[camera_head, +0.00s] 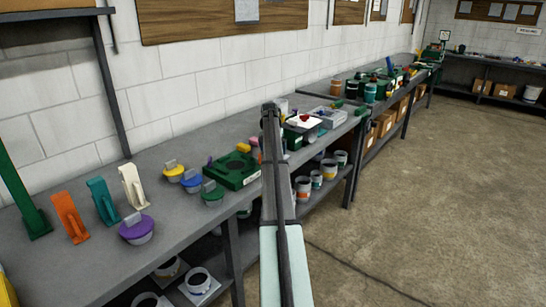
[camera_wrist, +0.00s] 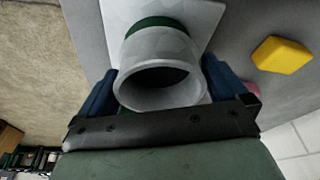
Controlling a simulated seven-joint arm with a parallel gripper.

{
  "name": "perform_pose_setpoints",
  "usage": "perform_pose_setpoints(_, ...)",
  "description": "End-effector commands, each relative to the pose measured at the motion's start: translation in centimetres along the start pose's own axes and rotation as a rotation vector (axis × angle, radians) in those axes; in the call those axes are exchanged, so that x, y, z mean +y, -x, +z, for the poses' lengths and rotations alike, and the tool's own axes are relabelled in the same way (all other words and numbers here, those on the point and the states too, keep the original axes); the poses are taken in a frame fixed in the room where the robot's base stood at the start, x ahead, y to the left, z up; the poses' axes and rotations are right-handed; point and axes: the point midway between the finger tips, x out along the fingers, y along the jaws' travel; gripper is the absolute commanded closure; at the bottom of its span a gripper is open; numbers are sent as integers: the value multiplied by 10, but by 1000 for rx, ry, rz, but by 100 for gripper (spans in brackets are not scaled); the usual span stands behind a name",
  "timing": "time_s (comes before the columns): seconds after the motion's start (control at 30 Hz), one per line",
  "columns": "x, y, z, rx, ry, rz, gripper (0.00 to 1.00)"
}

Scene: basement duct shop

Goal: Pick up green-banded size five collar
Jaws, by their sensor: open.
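The green-banded collar (camera_wrist: 160,48) is a pale grey, round, hollow piece with its open mouth toward the wrist camera. A green band (camera_wrist: 155,24) runs around its far end, by a pale square plate (camera_wrist: 208,18). My gripper (camera_wrist: 161,88) is open, with one blue finger on each side of the collar's near end. I cannot tell whether the fingers touch it. No size mark is readable. In the head view my arm reaches over the bench and hides the gripper; I cannot make out the collar there.
A yellow block (camera_wrist: 282,55) and a pink piece lie right of the collar in the wrist view. On the bench (camera_head: 75,262) stand a green fixture (camera_head: 232,172), several coloured-lid pieces and upright brackets. Cans fill the lower shelf. The floor (camera_head: 430,190) at right is clear.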

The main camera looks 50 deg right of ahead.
Motion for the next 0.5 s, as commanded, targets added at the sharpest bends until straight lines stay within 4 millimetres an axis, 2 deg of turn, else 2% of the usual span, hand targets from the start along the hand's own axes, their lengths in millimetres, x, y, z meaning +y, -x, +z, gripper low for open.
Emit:
perform_pose_setpoints(0.1,0,-10,0,0,0,0,0)
perform_pose_setpoints(0.33,0,-11,0,1,0,0,0)
perform_pose_setpoints(0.5,0,-11,0,1,0,0,16)
